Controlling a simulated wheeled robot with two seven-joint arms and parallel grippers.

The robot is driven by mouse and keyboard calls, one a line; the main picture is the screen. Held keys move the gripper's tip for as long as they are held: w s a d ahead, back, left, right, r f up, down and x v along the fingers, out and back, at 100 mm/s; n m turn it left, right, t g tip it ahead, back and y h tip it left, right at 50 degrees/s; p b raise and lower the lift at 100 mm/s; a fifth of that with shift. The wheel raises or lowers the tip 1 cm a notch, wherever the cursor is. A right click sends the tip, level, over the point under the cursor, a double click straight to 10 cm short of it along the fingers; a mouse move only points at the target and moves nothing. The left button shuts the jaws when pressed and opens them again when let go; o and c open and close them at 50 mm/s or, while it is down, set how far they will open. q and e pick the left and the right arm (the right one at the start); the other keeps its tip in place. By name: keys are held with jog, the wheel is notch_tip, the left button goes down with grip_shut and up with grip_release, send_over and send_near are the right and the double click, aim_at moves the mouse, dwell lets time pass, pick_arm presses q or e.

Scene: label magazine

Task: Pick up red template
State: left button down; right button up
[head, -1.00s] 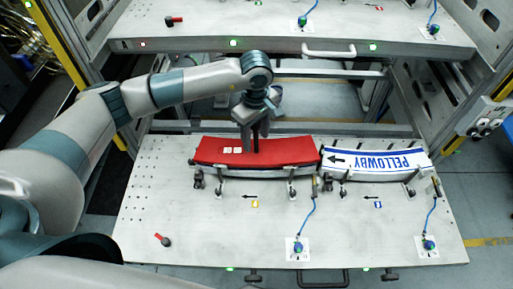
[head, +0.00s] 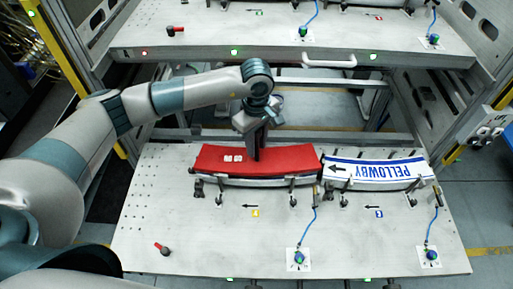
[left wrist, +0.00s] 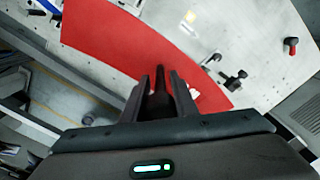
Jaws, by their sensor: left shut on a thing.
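The red template (head: 225,158) is a curved red plate with small white labels, at the middle of the lower shelf, on small posts. My left gripper (head: 257,155) reaches down over its back edge, shut on the template's dark upright handle. In the left wrist view the red template (left wrist: 130,35) spreads ahead of the fingers. There the dark handle (left wrist: 159,82) stands between the fingertips of the left gripper (left wrist: 160,92). I cannot tell any gap between template and posts. My right gripper is not in view.
A white and blue template (head: 375,172) marked PELLOWBY lies close to the red one's right end. The lower shelf (head: 200,240) has free room in front, with a red-topped knob (head: 163,249) and blue-cabled fittings (head: 299,259). The upper shelf (head: 250,40) stands behind.

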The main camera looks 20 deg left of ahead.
aim_at(257, 136)
pick_arm(q)
jog(key=shift+w+r+b, duration=0.1)
jog(key=shift+r+b, duration=0.4)
jog(key=shift+r, duration=0.1)
notch_tip(257, 136, up, 2)
jog(key=shift+r+b, duration=0.1)
jog(key=shift+b, duration=0.75)
jog(key=s+d+r+b, duration=0.1)
jog(key=d+r+b, duration=0.1)
jog(key=d, duration=0.3)
jog(key=s+d+r+b, duration=0.2)
jog(key=d+r+b, duration=0.1)
jog(key=d+r, duration=0.2)
jog(key=shift+s+d+r, duration=0.2)
jog(key=shift+s+d, duration=0.1)
jog(key=shift+d, duration=0.3)
